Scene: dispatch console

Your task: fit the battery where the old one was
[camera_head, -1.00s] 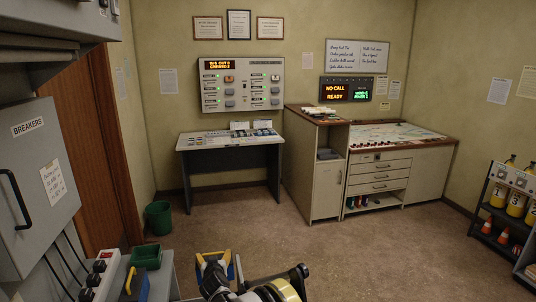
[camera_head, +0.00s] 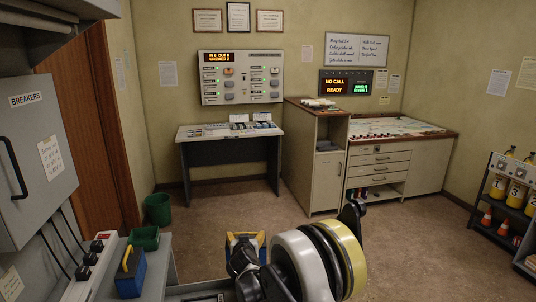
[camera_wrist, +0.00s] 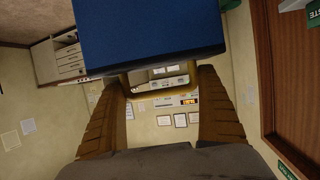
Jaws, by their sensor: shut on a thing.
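A blue battery with a yellow handle is held by my gripper. In the wrist view the blue body (camera_wrist: 150,35) fills the top middle, and both fingers (camera_wrist: 160,88) close on the handle. In the head view my gripper (camera_head: 243,250) is low in the middle, with the held battery (camera_head: 260,238) partly hidden behind it. A second blue battery (camera_head: 130,281) with a yellow handle stands on the grey bench at the lower left. I cannot make out an empty battery place in these frames.
A green tray (camera_head: 145,238) and a switch strip (camera_head: 85,278) sit by the second battery, below the breakers cabinet (camera_head: 35,165). A desk (camera_head: 195,140), drawer unit (camera_head: 380,160) and shelf rack (camera_head: 495,235) stand farther off. The floor between is clear.

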